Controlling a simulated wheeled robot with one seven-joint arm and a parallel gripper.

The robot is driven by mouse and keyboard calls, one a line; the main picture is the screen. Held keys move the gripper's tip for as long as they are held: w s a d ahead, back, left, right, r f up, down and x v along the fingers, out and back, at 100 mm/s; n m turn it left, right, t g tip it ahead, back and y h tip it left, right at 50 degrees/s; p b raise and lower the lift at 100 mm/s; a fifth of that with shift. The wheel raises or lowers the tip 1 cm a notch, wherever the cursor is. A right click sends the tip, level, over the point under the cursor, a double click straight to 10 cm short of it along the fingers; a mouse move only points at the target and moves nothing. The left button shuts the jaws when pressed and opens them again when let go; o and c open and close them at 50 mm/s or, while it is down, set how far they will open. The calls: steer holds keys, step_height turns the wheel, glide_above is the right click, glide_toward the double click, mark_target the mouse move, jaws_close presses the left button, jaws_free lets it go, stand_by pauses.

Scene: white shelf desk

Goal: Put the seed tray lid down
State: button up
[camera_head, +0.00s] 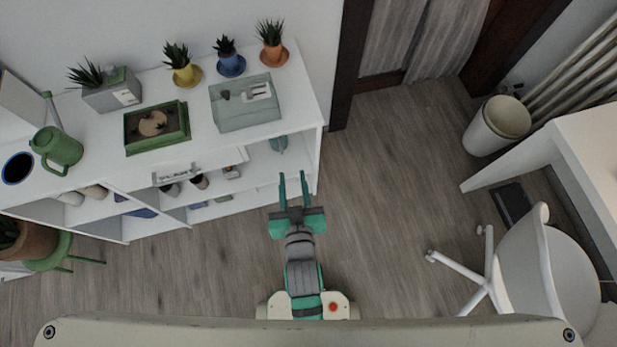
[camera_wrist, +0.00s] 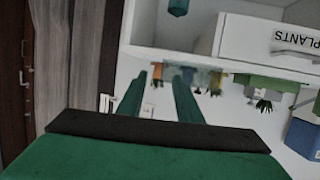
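My gripper (camera_head: 293,180) is open and empty, with two green fingers apart, in front of the shelf's right end. Its fingers also show in the wrist view (camera_wrist: 160,76). A green-framed tray (camera_head: 157,128) with brown contents and small plants sits on the white shelf top. To its right is a pale, greyish translucent box-like piece (camera_head: 245,117) with a white item and a small dark item on top. I cannot tell which of these is the seed tray lid, or whether a lid is raised. The gripper touches neither.
On the white shelf top (camera_head: 205,139) stand potted plants in yellow (camera_head: 186,75), blue (camera_head: 231,66) and terracotta (camera_head: 271,53), a grey planter box (camera_head: 112,94) and a green watering can (camera_head: 56,148). A white chair (camera_head: 535,265) and bin (camera_head: 496,126) are at right. Open floor (camera_head: 390,190) lies between.

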steer(key=s+d+r+h, duration=0.1)
steer(key=s+d, duration=0.1)
steer(key=s, duration=0.6)
steer(key=s+d+r+m+t+h, duration=0.1)
steer(key=s+d+r, duration=0.1)
steer(key=s, duration=0.7)
steer(key=shift+s+m, duration=0.25)
steer(key=shift+m, duration=0.05)
steer(key=shift+w, duration=0.1)
